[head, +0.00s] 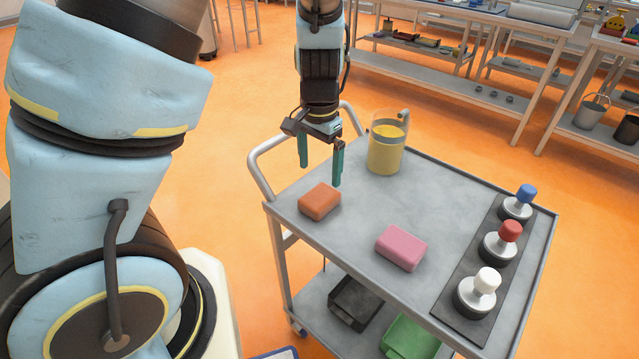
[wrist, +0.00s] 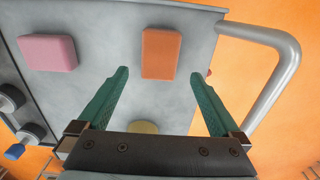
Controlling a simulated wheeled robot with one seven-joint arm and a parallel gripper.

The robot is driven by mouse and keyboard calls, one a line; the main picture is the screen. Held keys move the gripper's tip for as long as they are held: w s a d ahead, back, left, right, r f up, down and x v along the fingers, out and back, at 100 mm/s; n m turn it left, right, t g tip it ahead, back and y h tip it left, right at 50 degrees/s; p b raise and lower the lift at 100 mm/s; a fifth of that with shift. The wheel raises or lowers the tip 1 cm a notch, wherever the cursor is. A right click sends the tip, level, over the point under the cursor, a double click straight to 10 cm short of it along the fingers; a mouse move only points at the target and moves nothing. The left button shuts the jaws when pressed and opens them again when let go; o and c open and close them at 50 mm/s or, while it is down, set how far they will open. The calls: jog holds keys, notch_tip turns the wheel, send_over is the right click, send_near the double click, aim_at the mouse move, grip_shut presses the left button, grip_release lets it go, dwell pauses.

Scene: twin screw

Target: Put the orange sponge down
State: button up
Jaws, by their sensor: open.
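The orange sponge (head: 319,202) lies flat on the grey cart top near its left edge. In the wrist view the sponge (wrist: 161,54) lies beyond the fingertips, between their lines. My gripper (head: 321,172) has its two green fingers spread wide with nothing between them. It is above the cart's back left part, behind and above the sponge in the head view. The gripper also shows in the wrist view (wrist: 159,76), open and clear of the sponge.
A pink sponge (head: 402,248) lies right of the orange one. A clear jug with yellow contents (head: 386,146) stands at the cart's back. A dark strip with blue, red (head: 502,242) and white knobs lies along the right side. The cart's handle (head: 262,168) rises at left.

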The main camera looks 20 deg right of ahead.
jog(key=shift+r, duration=1.65)
jog(key=a+r+n, duration=0.2)
jog(key=a+n, duration=0.1)
jog(key=a, duration=0.5)
jog(key=w+a+r+n+t, duration=0.1)
jog(key=a+n, duration=0.3)
jog(key=a, duration=0.5)
jog(key=a+r+n, duration=0.3)
jog(key=a+n, duration=0.1)
jog(key=a, duration=0.4)
jog(key=shift+w+a+t, duration=0.15)
jog(key=shift+a+t, duration=0.05)
jog(key=shift+t, duration=0.1)
